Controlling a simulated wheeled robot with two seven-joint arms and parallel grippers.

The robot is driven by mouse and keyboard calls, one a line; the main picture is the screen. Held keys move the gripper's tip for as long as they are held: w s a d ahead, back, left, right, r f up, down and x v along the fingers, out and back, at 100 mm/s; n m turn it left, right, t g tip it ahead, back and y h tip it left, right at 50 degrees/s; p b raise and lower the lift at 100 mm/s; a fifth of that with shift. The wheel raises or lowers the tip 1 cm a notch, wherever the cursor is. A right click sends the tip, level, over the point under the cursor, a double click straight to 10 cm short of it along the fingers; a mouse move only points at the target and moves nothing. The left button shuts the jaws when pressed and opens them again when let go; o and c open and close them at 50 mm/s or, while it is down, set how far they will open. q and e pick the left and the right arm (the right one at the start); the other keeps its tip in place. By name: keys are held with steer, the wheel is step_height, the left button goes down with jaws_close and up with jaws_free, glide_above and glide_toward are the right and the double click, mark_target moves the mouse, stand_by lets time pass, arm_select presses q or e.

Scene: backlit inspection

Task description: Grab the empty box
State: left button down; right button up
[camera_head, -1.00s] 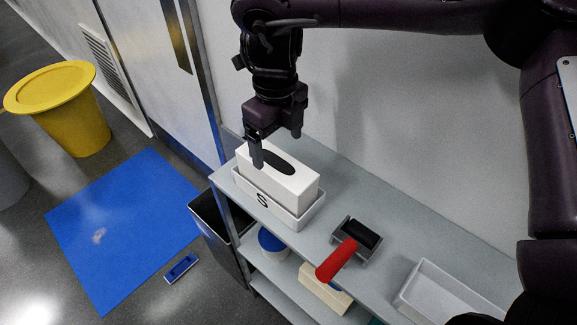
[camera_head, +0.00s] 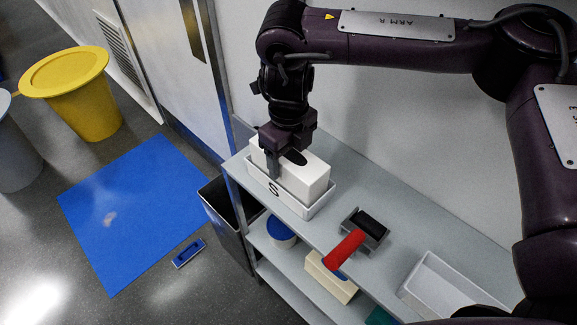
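A white box (camera_head: 313,178) with a dark oval opening in its top sits in a white tray (camera_head: 310,211) marked "S" at the left end of the grey shelf. My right gripper (camera_head: 290,160) points down over the left part of the box. One finger is in front of the box's near face; the other is mostly hidden behind it. The fingers look spread, with no clear sign that they press on the box. Inside the opening is dark, so I cannot see whether the box is empty. My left gripper is not in view.
A holder with a black block (camera_head: 368,227) and a red handle (camera_head: 344,249) lie right of the tray. An empty white tray (camera_head: 440,290) stands farther right. A dark bin (camera_head: 222,212) is beside the shelf. A wall runs behind it.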

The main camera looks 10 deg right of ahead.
steer(key=c, duration=0.6)
steer(key=shift+r, duration=0.15)
